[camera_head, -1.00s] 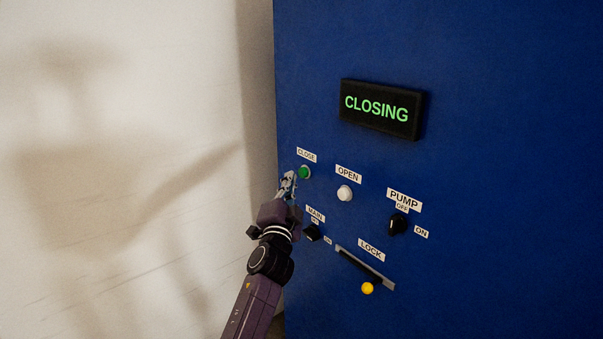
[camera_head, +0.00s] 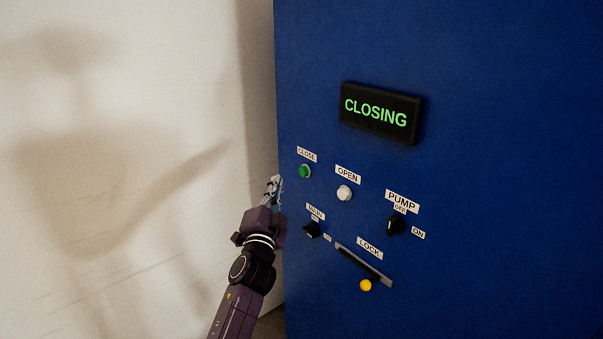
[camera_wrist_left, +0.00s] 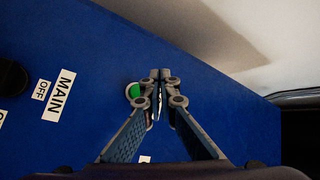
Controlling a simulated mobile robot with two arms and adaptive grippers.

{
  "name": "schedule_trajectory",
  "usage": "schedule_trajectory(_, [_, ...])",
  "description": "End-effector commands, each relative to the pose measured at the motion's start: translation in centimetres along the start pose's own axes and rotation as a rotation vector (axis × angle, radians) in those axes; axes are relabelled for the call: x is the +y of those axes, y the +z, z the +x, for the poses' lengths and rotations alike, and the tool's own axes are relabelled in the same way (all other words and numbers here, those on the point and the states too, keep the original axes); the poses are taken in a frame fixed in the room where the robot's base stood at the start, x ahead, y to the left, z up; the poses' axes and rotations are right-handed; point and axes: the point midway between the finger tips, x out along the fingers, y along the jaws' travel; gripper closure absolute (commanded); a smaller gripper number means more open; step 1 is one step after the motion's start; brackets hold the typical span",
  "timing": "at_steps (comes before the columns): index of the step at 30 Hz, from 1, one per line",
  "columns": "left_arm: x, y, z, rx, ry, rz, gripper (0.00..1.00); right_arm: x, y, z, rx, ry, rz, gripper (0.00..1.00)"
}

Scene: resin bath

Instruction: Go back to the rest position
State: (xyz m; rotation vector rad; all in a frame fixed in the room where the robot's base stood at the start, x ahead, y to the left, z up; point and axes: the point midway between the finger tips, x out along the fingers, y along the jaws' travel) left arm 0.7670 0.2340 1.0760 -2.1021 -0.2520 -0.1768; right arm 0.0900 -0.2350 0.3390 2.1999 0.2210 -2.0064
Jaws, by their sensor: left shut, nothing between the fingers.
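My left gripper (camera_head: 275,183) is shut and empty, just left of the blue panel's edge in the head view. In the left wrist view its fingertips (camera_wrist_left: 160,76) meet in front of the panel. The green CLOSE button (camera_head: 305,171) is to the right of the gripper, with a gap between them in the head view. In the left wrist view the button (camera_wrist_left: 133,91) is partly hidden behind the fingers. The display (camera_head: 381,113) reads CLOSING in green. My right gripper is not in view.
The blue panel (camera_head: 480,170) also carries a white OPEN button (camera_head: 344,193), a PUMP knob (camera_head: 395,225), a MAIN knob (camera_head: 312,230) and a LOCK slider with a yellow knob (camera_head: 366,285). A pale wall (camera_head: 110,200) with shadows fills the left side.

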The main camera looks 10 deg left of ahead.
Motion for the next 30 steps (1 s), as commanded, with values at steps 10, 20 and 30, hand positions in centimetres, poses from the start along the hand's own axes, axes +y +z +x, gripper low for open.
schedule_trajectory(10, [6.6,3.6,-1.9,-0.055,0.118,-0.045,1.00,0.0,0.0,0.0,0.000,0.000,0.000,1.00])
schedule_trajectory(20, [25.7,14.8,-13.8,-0.282,0.465,-0.209,1.00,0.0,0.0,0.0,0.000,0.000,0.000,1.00])
schedule_trajectory(30, [39.5,25.1,-33.5,-0.589,0.756,-0.357,1.00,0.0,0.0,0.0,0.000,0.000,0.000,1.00])
